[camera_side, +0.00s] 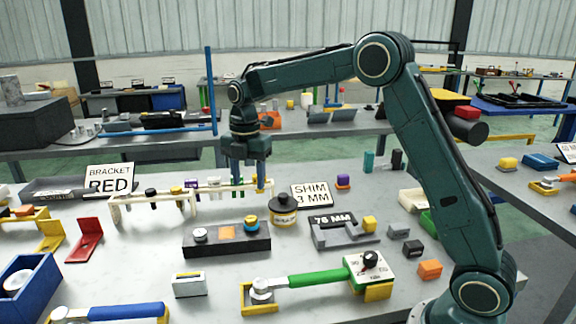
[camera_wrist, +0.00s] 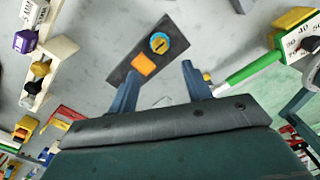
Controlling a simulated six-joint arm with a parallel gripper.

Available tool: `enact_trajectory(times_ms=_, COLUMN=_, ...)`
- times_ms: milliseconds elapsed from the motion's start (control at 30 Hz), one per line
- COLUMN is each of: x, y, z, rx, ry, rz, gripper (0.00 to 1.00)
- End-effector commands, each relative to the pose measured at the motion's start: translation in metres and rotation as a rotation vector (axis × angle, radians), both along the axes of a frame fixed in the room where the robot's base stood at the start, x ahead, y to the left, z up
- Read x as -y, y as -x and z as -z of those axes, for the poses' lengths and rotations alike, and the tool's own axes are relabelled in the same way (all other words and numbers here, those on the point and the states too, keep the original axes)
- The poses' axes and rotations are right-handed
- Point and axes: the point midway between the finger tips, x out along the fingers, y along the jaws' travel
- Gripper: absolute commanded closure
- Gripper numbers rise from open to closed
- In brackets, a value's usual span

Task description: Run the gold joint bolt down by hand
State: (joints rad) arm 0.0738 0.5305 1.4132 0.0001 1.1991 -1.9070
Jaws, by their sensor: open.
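A dark rectangular block (camera_side: 227,241) lies on the bench. A gold round head with a blue ring (camera_side: 251,222) sits at its right end. The head also shows in the wrist view (camera_wrist: 159,43), with a dark slot across its top. An orange square (camera_wrist: 144,64) lies beside it, and a silver knob (camera_side: 199,235) is at the block's left end in the side view. My gripper (camera_side: 248,192) points down, open and empty, above and behind the block. In the wrist view the gold head lies just beyond my two fingertips (camera_wrist: 161,70). I cannot tell how far the head stands above the block.
A cream rack (camera_side: 118,210) with several coloured-head bolts stands behind the block, close to my gripper. A black-and-gold jar (camera_side: 284,212) stands right of the block. A green-handled wrench (camera_side: 315,278) lies in front. Signs and blocks crowd the right side.

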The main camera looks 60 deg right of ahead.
Motion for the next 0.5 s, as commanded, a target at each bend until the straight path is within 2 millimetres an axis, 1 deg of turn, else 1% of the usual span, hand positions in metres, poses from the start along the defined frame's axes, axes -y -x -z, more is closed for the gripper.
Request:
enact_trajectory(times_ms=33, x=0.000, y=0.000, z=0.008, rx=-0.002, ry=0.000, rz=0.000, gripper=0.51)
enact_trajectory(times_ms=500, x=0.000, y=0.000, z=0.079, rx=-0.002, ry=0.001, rz=0.001, gripper=0.51)
